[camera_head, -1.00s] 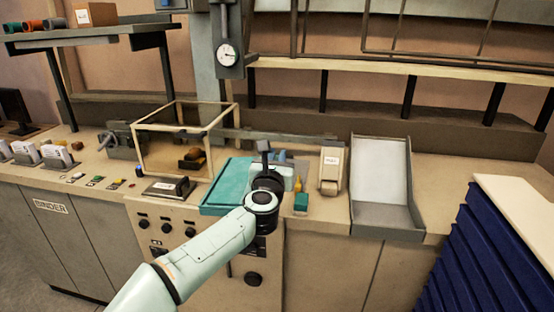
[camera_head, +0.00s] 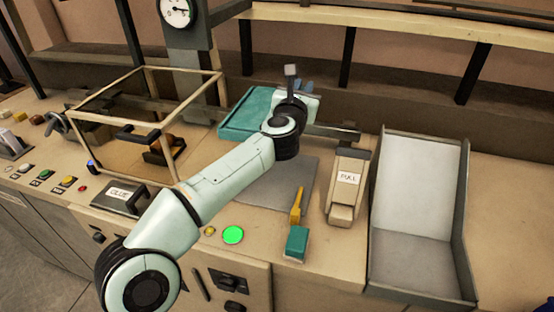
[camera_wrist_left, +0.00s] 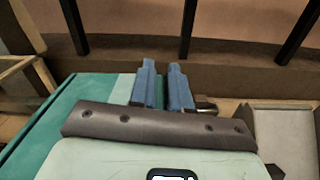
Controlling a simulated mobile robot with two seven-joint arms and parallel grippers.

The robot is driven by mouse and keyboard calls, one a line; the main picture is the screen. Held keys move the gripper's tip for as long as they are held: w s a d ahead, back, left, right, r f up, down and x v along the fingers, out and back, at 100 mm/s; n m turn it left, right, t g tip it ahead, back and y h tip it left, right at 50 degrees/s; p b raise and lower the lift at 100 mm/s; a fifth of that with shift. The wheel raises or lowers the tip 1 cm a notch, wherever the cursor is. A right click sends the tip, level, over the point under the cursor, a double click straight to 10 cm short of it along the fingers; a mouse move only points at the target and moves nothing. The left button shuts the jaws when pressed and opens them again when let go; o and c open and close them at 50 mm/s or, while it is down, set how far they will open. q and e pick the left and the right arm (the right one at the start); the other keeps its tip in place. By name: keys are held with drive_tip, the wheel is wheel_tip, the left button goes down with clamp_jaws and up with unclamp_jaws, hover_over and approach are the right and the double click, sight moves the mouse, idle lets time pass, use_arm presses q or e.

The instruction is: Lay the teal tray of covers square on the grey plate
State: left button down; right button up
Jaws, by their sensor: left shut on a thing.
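The teal tray (camera_head: 240,121) is behind my left forearm, toward the back of the bench. It also fills the left side of the left wrist view (camera_wrist_left: 38,135). My left gripper (camera_head: 303,87) is shut on the tray's edge; in the left wrist view its blue fingers (camera_wrist_left: 161,88) have a teal strip between them. The grey plate (camera_head: 292,178) lies bare on the bench in front of the tray, partly hidden by my arm. Whether the tray touches anything below is hidden. The covers are not clearly visible. My right gripper is not in view.
A cream-framed box (camera_head: 150,130) stands left of the tray. A labelled dispenser (camera_head: 346,185) and a grey chute (camera_head: 418,215) stand right of the plate. A green button (camera_head: 233,235) glows at the front.

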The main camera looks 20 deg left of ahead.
use_arm(q)
drive_tip(key=f+b, duration=0.1)
drive_tip(key=f, duration=0.2)
drive_tip(key=f+b, duration=0.2)
drive_tip(key=f, duration=0.1)
drive_tip(key=f+b, duration=0.2)
drive_tip(key=f, duration=0.1)
drive_tip(key=shift+s, duration=0.35)
drive_tip(key=shift+w+f+b, duration=0.2)
drive_tip(key=shift+f+b, duration=1.8)
drive_tip(key=shift+f, duration=3.35)
drive_tip(key=c, duration=1.1)
unclamp_jaws()
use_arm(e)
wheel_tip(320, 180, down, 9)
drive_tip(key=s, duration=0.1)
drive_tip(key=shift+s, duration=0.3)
use_arm(q)
drive_tip(key=shift+s, duration=0.45)
drive_tip(key=s+b, duration=0.3)
drive_tip(key=s, duration=0.8)
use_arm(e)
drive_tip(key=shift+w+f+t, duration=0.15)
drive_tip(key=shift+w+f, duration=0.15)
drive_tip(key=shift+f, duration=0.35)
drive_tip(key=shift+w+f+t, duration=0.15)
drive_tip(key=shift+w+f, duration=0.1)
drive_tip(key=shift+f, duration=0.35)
